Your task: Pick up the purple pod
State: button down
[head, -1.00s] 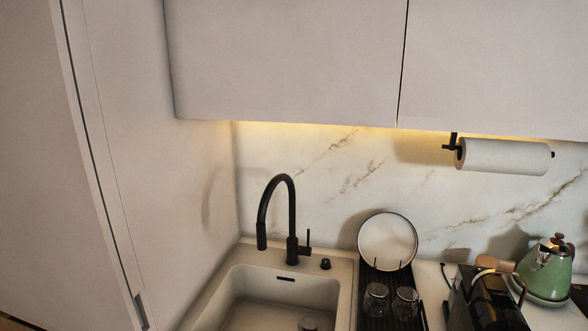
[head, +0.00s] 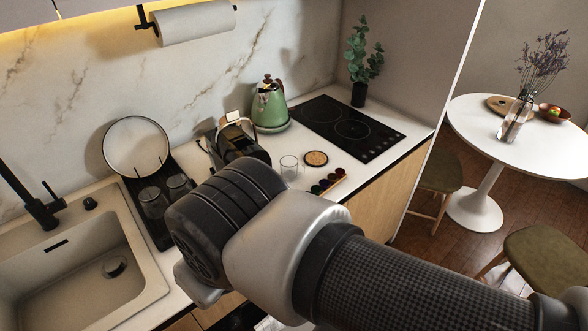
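Several small dark and coloured pods sit in a wooden holder (head: 334,187) near the front edge of the counter in the head view. Red and green ones show among them. They are too small for me to tell which one is purple. My arm crosses the lower middle of the view, in front of part of the counter. My gripper is not visible, so I cannot see its fingers or whether it holds anything.
Beside the holder are a glass (head: 289,167) and a round coaster (head: 315,159). A black coffee machine (head: 243,146), a green kettle (head: 270,105) and a black hob (head: 346,127) stand behind. The sink (head: 85,285) is at left. A white round table (head: 475,120) is at right.

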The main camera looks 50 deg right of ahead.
aim_at(323, 183)
jog(key=z, duration=1.85)
